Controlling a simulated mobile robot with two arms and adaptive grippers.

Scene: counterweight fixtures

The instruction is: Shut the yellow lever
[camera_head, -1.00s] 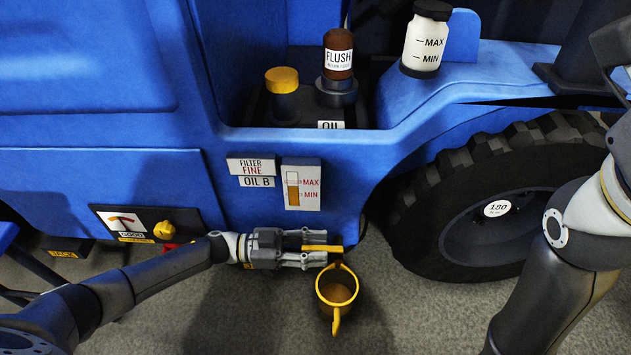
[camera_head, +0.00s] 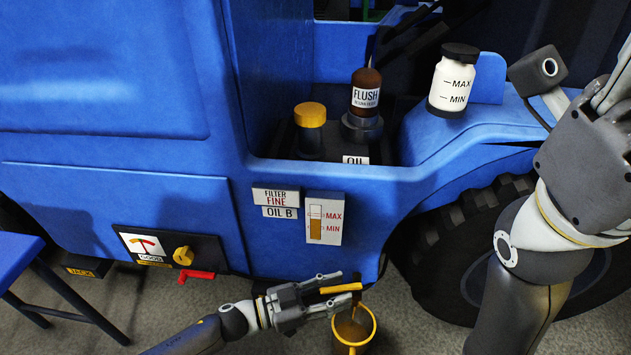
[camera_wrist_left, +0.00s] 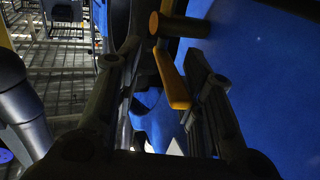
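The yellow lever (camera_head: 340,288) juts out to the left below the blue machine's lower edge, roughly level, from a dark spout (camera_head: 356,282). My left gripper (camera_head: 333,292) is open around it, one finger above and one below. In the left wrist view the lever (camera_wrist_left: 172,78) lies between the spread fingers (camera_wrist_left: 165,85), nearer the right one; I cannot tell whether they touch. My right gripper (camera_head: 612,95) is raised at the right edge, partly cut off, and its fingers are unclear.
A yellow mug-like container (camera_head: 366,322) with brown liquid stands under the spout. A red handle (camera_head: 196,275) and yellow knob (camera_head: 183,256) are on a panel at left. A flush bottle (camera_head: 365,92), yellow cap (camera_head: 310,115) and white bottle (camera_head: 453,82) sit above. A tyre (camera_head: 440,250) is at right.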

